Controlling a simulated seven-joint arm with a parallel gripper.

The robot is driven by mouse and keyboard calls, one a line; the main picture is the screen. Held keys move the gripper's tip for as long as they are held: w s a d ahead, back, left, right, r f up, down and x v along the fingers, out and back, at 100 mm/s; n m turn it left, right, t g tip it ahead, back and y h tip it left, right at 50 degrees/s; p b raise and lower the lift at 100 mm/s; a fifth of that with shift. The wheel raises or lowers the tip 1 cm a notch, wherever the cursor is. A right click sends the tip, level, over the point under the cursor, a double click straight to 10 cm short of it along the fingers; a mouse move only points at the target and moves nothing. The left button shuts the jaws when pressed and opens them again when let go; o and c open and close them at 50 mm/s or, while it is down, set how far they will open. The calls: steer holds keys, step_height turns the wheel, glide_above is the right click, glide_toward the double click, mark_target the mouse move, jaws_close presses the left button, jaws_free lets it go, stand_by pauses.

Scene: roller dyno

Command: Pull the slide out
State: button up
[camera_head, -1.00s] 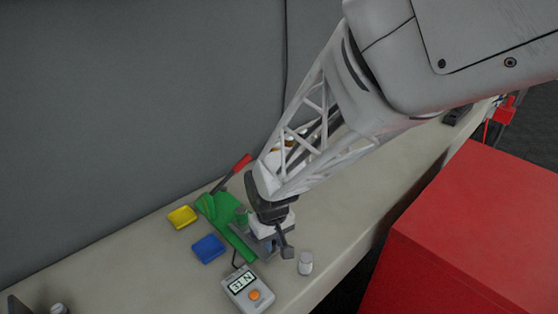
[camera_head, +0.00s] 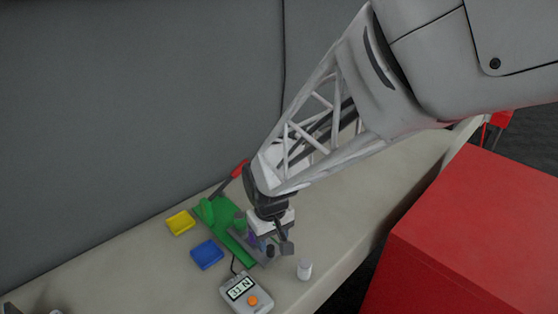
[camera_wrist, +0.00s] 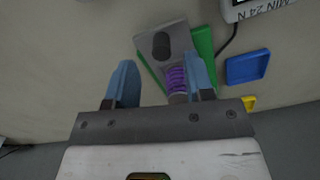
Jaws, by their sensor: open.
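A green base (camera_head: 238,250) with a red-tipped lever lies on the bench in the head view, and part of it shows in the wrist view (camera_wrist: 204,42). On it is a grey metal slide plate (camera_wrist: 149,43) with a dark raised oval part (camera_wrist: 161,45). A purple coil (camera_wrist: 177,78) lies between the plate and my right-hand finger; it partly shows in the head view (camera_head: 252,239). My gripper (camera_wrist: 159,62) is open over the fixture, its blue fingers apart. The right-hand finger overlaps the coil and green base; contact cannot be told. In the head view my gripper (camera_head: 281,238) hides part of the slide.
A grey gauge (camera_head: 246,294) with a display and orange button stands at the front, its cable running to the fixture. A blue tray (camera_head: 207,254) and a yellow tray (camera_head: 180,223) lie left. A small white bottle (camera_head: 304,268) stands right. The bench further right is clear.

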steer(key=shift+r, duration=2.2)
steer(key=s+d+r+m+t, duration=0.1)
steer(key=s+d+r+m, duration=0.1)
steer(key=d, duration=0.5)
steer(key=s+d+r+m, duration=0.2)
steer(key=s+d+r, duration=0.3)
steer(key=s+d, duration=0.2)
steer(key=s+d+r+m+t, duration=0.1)
steer(key=s+d+r, duration=0.3)
steer(key=d, duration=0.4)
steer(key=shift+s+r+m+t, duration=0.2)
steer(key=shift+s+m+t, duration=0.1)
steer(key=shift+s+m, duration=0.4)
